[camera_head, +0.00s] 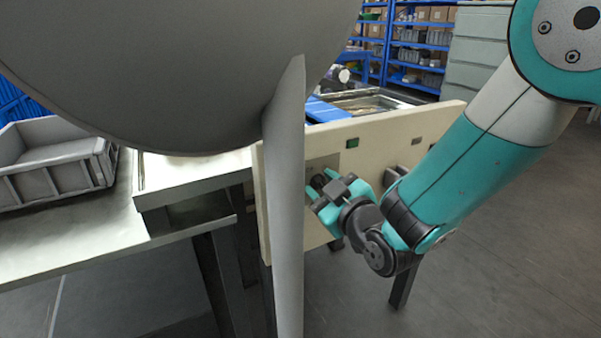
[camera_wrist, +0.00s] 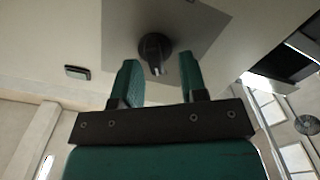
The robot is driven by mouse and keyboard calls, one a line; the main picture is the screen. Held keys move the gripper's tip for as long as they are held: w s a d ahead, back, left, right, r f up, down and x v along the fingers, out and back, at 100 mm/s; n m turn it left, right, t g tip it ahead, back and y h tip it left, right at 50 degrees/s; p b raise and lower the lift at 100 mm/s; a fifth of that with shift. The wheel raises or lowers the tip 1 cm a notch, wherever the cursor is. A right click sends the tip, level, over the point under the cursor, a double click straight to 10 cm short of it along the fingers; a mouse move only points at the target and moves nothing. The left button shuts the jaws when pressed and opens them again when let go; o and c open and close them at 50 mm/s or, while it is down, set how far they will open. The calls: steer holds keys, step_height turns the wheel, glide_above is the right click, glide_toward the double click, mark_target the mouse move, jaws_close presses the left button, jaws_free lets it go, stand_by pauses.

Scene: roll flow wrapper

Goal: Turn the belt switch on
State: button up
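The belt switch is a dark rotary knob (camera_wrist: 155,50) on a grey square plate (camera_wrist: 190,22) set in a cream panel. In the wrist view the knob lies between and just beyond the two teal fingertips of my gripper (camera_wrist: 158,68). The fingers are apart, with visible gaps on both sides of the knob. In the head view my gripper (camera_head: 322,196) is at the front of the cream panel (camera_head: 385,135), close to the plate, and the arm hides part of it. A dark round part, likely the knob, shows in part at the fingertips.
A grey crate (camera_head: 52,170) stands on the metal table (camera_head: 85,225) at left. A large grey body and post block the centre of the head view. Open floor lies at right.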

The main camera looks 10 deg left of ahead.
steer(key=shift+w, duration=0.3)
steer(key=shift+d, duration=0.1)
jaws_close()
